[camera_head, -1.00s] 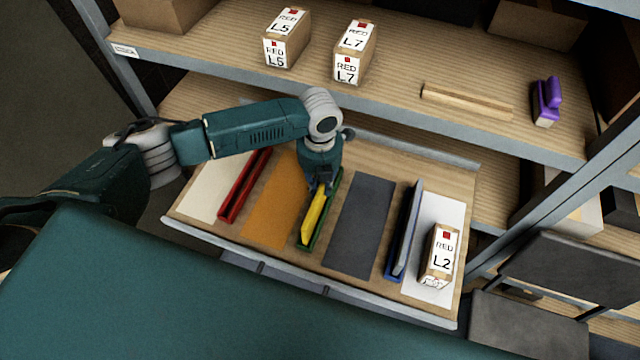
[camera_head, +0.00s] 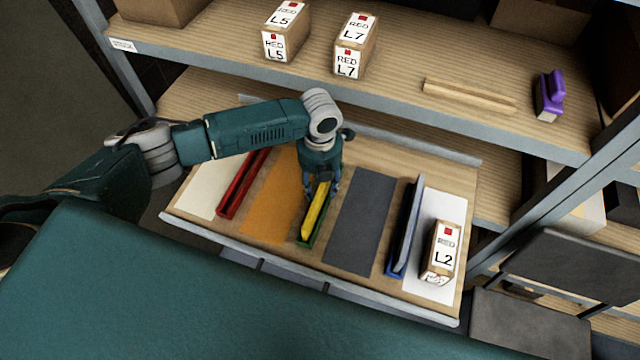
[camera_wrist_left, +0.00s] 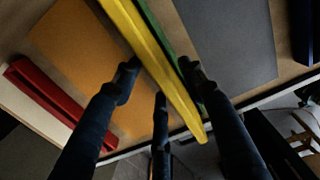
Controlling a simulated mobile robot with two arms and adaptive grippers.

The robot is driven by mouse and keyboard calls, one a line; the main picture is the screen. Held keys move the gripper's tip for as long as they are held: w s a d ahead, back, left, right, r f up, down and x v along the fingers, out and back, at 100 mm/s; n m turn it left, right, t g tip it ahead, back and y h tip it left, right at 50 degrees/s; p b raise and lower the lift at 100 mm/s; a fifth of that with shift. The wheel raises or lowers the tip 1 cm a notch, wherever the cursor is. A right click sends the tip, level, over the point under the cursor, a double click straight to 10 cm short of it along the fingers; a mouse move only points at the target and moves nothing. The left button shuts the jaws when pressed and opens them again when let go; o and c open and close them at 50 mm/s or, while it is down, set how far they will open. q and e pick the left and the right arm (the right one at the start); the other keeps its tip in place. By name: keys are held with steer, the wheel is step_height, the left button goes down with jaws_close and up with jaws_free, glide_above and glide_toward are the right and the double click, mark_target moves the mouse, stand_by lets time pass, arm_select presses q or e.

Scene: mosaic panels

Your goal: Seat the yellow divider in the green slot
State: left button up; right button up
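The yellow divider (camera_head: 316,209) stands lengthwise in the green slot (camera_head: 308,241), with green showing along its right side and at its near end. In the left wrist view the yellow divider (camera_wrist_left: 158,62) runs between my fingers, with the green slot (camera_wrist_left: 155,32) beside it. How deep it sits is hard to tell. My left gripper (camera_head: 321,190) is over the far part of the divider. Its fingers are spread on both sides, with a gap visible in the left wrist view (camera_wrist_left: 158,72). My right gripper is not in view.
An empty red slot (camera_head: 240,185) and an orange panel (camera_head: 272,213) lie left. A dark grey panel (camera_head: 361,220), a blue slot (camera_head: 395,271) with a grey-blue divider, and box L2 (camera_head: 441,253) lie right. The upper shelf's edge (camera_head: 380,98) runs behind my arm.

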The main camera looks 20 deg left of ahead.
arm_select(q)
steer(key=shift+r, duration=0.1)
step_height(320, 180, up, 12)
stand_by(0.5)
stand_by(0.5)
